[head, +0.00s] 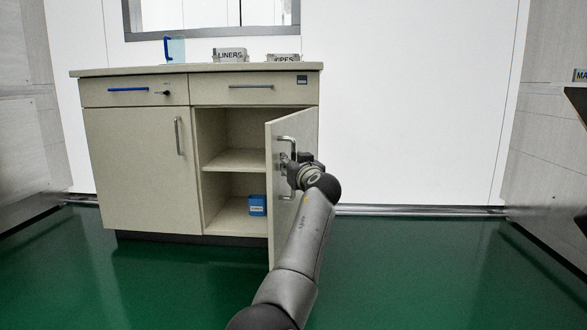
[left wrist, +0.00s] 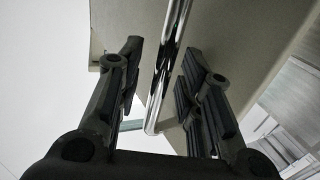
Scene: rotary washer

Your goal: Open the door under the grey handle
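The cabinet's right drawer has a grey bar handle (head: 251,86). The door (head: 303,128) below it is hinged on its right and stands well open toward me, showing its outer face and shelves behind. Its chrome vertical handle shows in part in the head view (head: 286,139) and in the left wrist view (left wrist: 170,60). My left gripper (head: 297,168) is at this door, its fingers (left wrist: 160,85) apart on either side of the handle bar with visible gaps. It partly hides the handle's lower portion in the head view. My right gripper is not in view.
A blue box (head: 257,205) sits on the compartment's floor, below a middle shelf (head: 235,160). The left door (head: 140,165) is shut, under a drawer with a blue handle (head: 128,89). A blue pitcher (head: 176,49) and two labelled boxes stand on top. Green floor is clear right.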

